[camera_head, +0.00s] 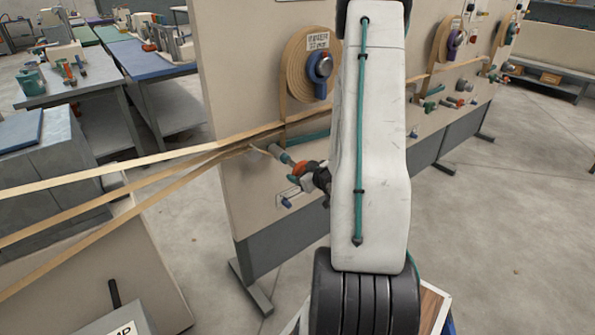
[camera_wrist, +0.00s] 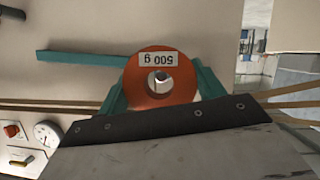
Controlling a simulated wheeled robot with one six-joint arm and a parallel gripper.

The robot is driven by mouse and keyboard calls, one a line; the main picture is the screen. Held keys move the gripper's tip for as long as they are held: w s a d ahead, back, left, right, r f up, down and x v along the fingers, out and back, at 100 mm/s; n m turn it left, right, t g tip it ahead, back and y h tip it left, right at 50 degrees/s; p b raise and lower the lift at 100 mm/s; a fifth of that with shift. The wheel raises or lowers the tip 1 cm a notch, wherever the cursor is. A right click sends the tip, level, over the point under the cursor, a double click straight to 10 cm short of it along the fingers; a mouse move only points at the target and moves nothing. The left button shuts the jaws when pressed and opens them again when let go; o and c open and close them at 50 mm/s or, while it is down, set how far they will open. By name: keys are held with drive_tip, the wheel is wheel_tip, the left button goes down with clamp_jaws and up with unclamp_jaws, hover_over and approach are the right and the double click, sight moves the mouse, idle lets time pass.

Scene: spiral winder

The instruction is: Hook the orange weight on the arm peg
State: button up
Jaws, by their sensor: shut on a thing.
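The orange weight (camera_wrist: 140,88) is a thick ring with a "500 g" label, which reads upside down in the wrist view. My gripper (camera_wrist: 160,88) is shut on it, one teal finger on each side of the ring. A teal arm (camera_wrist: 80,57) runs across the panel and passes behind the weight. A small grey round shape, maybe the arm peg (camera_wrist: 160,77), shows in the ring's hole. I cannot tell whether it is inside the hole or only behind it. In the head view the weight (camera_head: 303,168) is by the panel, just below the teal arm (camera_head: 308,138).
Tan bands (camera_head: 110,164) stretch from the panel to the left. A wound tan spiral (camera_head: 299,70) with a blue knob is above. The panel (camera_head: 240,60) stands close to the gripper; a gauge (camera_wrist: 47,132) is on it. Open floor (camera_head: 500,220) lies to the right.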

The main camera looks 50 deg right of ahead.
sight(289, 162)
drive_tip(key=shift+w+d, duration=0.3)
drive_tip(key=shift+w, duration=0.85)
drive_tip(key=shift+w+d, duration=0.3)
drive_tip(key=shift+w, duration=0.8)
drive_tip(key=shift+w+d, duration=0.3)
drive_tip(key=shift+w, duration=0.85)
drive_tip(key=shift+w+f, duration=0.15)
drive_tip(key=shift+w, duration=0.05)
drive_tip(key=shift+f, duration=0.1)
wheel_tip(289, 162, down, 8)
drive_tip(key=shift+r, duration=0.2)
drive_tip(key=o, duration=2)
drive_tip(key=shift+f, duration=0.1)
drive_tip(key=shift+c, duration=0.2)
drive_tip(key=v, duration=0.7)
drive_tip(key=shift+s+a+r, duration=0.15)
drive_tip(key=shift+s+r, duration=0.1)
drive_tip(key=shift+s, duration=0.05)
